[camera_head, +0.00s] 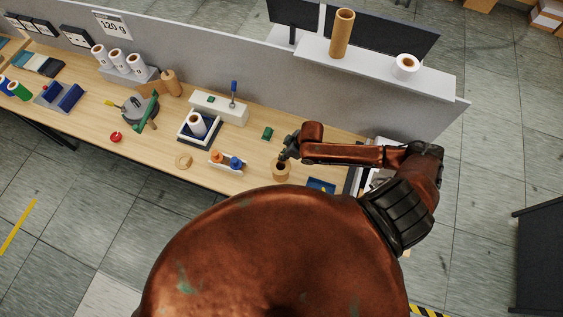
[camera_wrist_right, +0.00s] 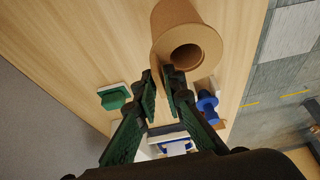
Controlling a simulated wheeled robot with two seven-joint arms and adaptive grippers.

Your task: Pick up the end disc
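A brown cardboard piece (camera_head: 281,173) stands near the front edge of the table, just below my right gripper (camera_head: 287,155). In the right wrist view it is a short cylinder capped by a wider flat end disc (camera_wrist_right: 202,34) with a round hole. A separate flat tan ring (camera_head: 184,161) lies on the table further left. My left gripper is not in view.
A white holder with orange and blue pegs (camera_head: 236,163) stands left of the cardboard piece. A green block (camera_head: 268,133) lies behind it, before the grey partition (camera_head: 300,95). A white roll (camera_head: 197,124) stands on a square tray. A blue tray (camera_head: 320,186) lies to the right.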

